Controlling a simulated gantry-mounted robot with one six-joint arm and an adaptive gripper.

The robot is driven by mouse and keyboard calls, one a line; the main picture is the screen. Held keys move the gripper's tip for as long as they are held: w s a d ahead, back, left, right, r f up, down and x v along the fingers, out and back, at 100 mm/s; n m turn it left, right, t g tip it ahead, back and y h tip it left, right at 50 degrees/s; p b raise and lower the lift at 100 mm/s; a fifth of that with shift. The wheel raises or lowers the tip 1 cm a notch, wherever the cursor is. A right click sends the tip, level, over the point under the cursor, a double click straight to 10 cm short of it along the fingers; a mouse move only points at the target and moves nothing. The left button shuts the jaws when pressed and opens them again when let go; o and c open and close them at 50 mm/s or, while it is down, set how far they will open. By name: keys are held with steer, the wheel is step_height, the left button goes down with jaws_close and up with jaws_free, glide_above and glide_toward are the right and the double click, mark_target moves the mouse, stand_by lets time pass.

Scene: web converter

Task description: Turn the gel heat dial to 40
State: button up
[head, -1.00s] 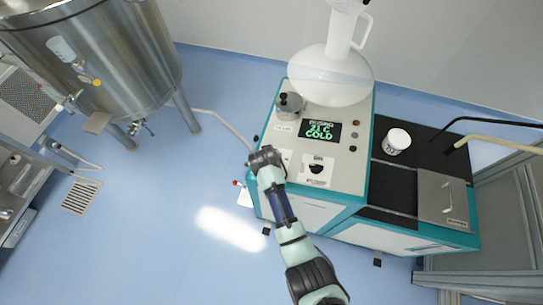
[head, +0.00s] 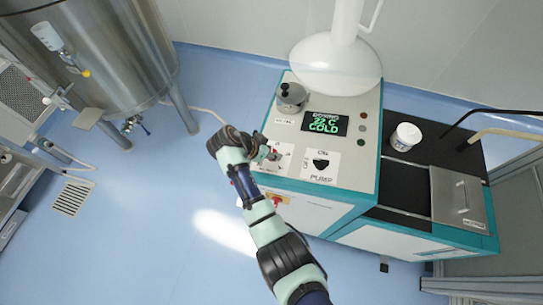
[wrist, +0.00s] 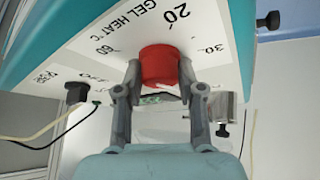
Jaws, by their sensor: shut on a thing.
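The gel heat dial is a red knob (wrist: 160,66) on the white panel labelled GEL HEAT °C (wrist: 128,30), seen in the wrist view. Numbers 20, 30 and 60 show around it; a pointer mark on the knob cannot be made out. My gripper (wrist: 160,78) is shut on the knob, one finger on each side. In the head view my gripper (head: 272,154) reaches the machine's top from the left and mostly hides the dial. The display (head: 325,122) shows 22 C and COLD in green.
A black pump dial (head: 320,162) sits right of my gripper. A metal knobbed part (head: 290,98) and a large white vessel (head: 338,65) stand behind. A white tub (head: 405,137) is on the dark surface at right. Open floor lies to the left.

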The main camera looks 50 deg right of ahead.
steer(key=shift+f+m+g+b, duration=0.15)
steer(key=shift+m+g+b, duration=0.65)
steer(key=shift+m+b, duration=0.55)
steer(key=o, duration=1.1)
steer(key=shift+o, duration=0.2)
steer(key=v, duration=1.2)
steer(key=shift+d, duration=0.1)
